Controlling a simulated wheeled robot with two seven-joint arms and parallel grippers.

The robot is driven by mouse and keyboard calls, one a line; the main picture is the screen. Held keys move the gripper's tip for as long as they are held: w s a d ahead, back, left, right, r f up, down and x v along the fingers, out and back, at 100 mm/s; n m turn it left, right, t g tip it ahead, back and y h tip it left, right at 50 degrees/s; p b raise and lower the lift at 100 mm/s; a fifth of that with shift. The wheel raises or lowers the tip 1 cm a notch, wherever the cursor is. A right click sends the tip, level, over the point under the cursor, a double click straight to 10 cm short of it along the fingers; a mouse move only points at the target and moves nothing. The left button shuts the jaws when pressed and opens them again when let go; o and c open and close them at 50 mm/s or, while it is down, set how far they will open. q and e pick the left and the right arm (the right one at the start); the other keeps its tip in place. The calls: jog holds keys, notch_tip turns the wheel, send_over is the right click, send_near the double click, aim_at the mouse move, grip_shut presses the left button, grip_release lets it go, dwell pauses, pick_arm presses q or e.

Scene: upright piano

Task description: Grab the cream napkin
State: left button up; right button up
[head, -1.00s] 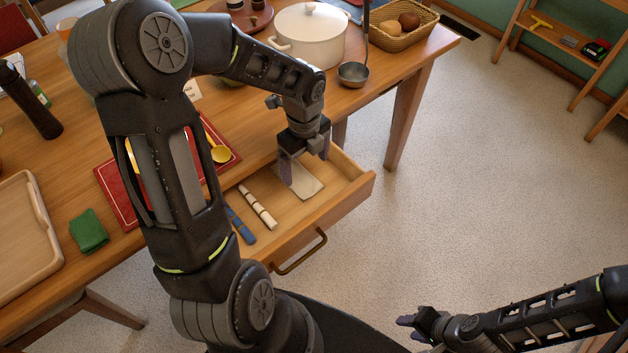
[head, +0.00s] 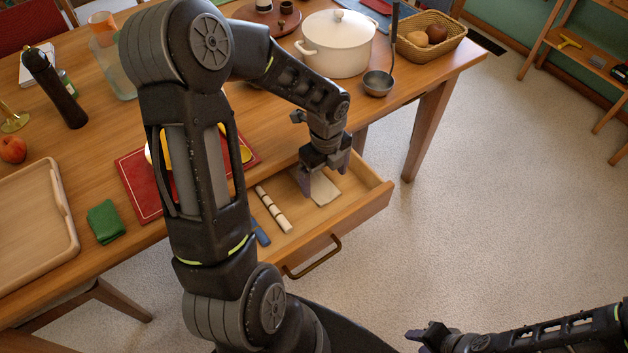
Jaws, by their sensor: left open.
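The cream napkin (head: 325,190) lies flat in the open drawer (head: 345,222), near its back right part. My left gripper (head: 325,174) is open and points down over the napkin, its fingers apart on either side of the napkin's back part. The fingers hide part of the napkin, and I cannot tell whether they touch it. My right gripper (head: 420,340) is at the bottom edge, over the floor and away from the drawer; its jaw opening is unclear.
A cream banded roll (head: 273,209) and a blue item (head: 261,232), partly behind my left arm, lie left in the drawer. A white pot (head: 338,45), a ladle (head: 378,82) and a basket (head: 432,50) stand on the table behind.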

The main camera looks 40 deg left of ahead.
aim_at(325, 191)
pick_arm(q)
notch_tip(325, 191, down, 5)
jog(key=shift+w+r, duration=0.1)
jog(key=shift+r, duration=0.05)
jog(key=shift+c, duration=0.3)
dwell(0.3)
jog(key=c, duration=1.3)
jog(key=shift+c, duration=0.2)
jog(key=shift+r, duration=0.15)
